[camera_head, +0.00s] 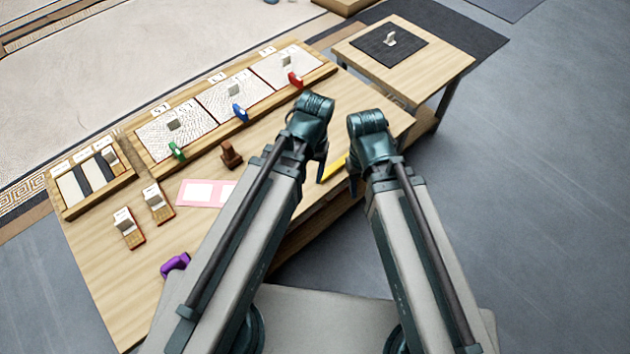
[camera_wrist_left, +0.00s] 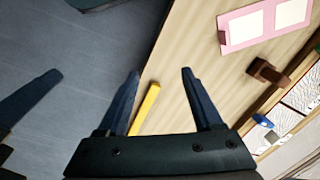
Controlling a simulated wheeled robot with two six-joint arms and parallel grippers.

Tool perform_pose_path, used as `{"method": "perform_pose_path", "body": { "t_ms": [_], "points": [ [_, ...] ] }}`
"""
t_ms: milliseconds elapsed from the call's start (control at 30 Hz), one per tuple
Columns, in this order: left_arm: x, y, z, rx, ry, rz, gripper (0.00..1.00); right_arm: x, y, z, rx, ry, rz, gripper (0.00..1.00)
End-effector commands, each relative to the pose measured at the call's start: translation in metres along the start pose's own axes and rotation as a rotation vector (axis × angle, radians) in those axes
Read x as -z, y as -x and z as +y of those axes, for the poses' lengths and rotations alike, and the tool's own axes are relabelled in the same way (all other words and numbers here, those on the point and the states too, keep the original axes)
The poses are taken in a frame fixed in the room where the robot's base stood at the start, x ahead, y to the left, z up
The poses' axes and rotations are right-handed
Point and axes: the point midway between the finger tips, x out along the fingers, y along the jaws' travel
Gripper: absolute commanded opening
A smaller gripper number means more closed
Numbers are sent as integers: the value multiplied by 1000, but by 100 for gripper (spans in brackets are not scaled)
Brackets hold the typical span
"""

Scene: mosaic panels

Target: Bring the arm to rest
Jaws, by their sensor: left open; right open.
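A yellow stick (camera_head: 334,167) lies on the table edge between the arms. It also shows below the left fingers in the left wrist view (camera_wrist_left: 146,108).
The wooden table (camera_head: 100,260) bears three mosaic panels in a tray, with green, blue and red clips (camera_head: 296,80). A brown block (camera_head: 230,154), pink card (camera_head: 195,193) and purple object (camera_head: 175,263) lie nearer. A side table (camera_head: 445,62) stands beyond. Floor at right is clear.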

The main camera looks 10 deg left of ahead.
Motion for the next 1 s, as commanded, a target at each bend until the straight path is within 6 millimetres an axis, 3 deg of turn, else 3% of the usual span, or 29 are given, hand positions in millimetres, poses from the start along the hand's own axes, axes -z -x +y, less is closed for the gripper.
{"method": "perform_pose_path", "body": {
  "t_ms": [33, 200, 633, 767, 1000],
  "points": [
    [-13, 1, 13, 7, -59, 1, 67, 0, 0, 0, 0, 0, 0, 50],
    [-26, 2, 30, 18, -155, 0, 67, 0, 0, 0, 0, 0, 0, 50],
    [-26, 8, 31, 18, -162, 0, 67, 0, 6, 1, 0, 0, 0, 50],
    [-27, 28, 29, 18, -162, 0, 67, -2, 26, 2, 0, 0, 0, 50],
    [-30, 95, 23, 18, -161, 0, 67, -5, 93, 9, 0, 0, 0, 50]
  ]
}}
